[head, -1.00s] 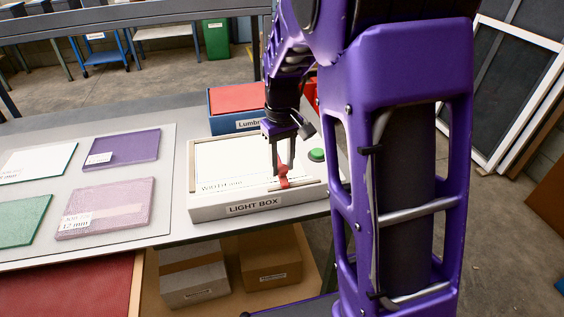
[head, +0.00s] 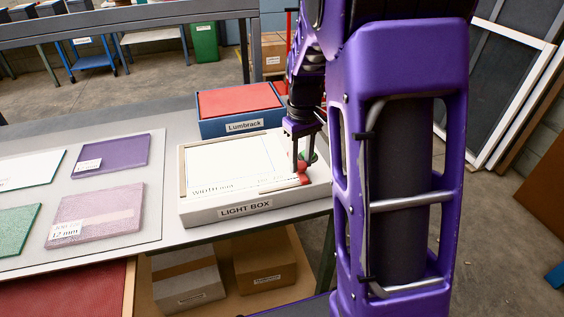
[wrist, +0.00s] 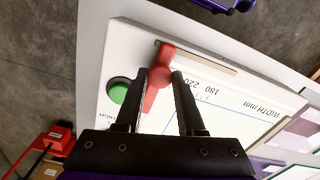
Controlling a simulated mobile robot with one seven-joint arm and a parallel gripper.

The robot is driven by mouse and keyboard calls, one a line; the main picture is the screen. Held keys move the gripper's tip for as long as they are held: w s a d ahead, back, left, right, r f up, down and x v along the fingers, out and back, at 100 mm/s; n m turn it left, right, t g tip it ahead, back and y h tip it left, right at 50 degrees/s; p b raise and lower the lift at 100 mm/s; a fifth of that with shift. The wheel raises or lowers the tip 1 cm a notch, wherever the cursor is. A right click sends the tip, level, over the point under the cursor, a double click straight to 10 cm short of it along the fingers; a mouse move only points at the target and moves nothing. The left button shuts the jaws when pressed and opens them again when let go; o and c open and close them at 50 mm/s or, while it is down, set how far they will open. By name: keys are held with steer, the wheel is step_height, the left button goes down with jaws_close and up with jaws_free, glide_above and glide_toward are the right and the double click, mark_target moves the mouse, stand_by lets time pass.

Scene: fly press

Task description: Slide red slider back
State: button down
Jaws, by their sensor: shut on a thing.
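The red slider (head: 303,179) sits at the front right of the white light box (head: 203,214). In the wrist view the red slider (wrist: 160,72) has a rounded knob and a flat arm reaching over the box's edge rail. My gripper (head: 304,168) points down over the box's right part. In the wrist view my gripper (wrist: 160,77) has its two dark fingers on either side of the knob, shut on it. The fingers hide part of the slider in the head view.
A green button (wrist: 118,91) is close beside the fingers; in the head view it is partly hidden. A blue Lumbrack box (head: 243,126) with a red top stands behind the light box. Coloured sample sheets (head: 97,214) lie to the left.

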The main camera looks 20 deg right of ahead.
mark_target(303, 163)
steer(key=shift+d, duration=0.4)
steer(key=c, duration=0.5)
jaws_free()
step_height(303, 163, up, 18)
steer(key=p, duration=0.3)
steer(key=shift+f, duration=0.25)
steer(key=shift+w, duration=0.1)
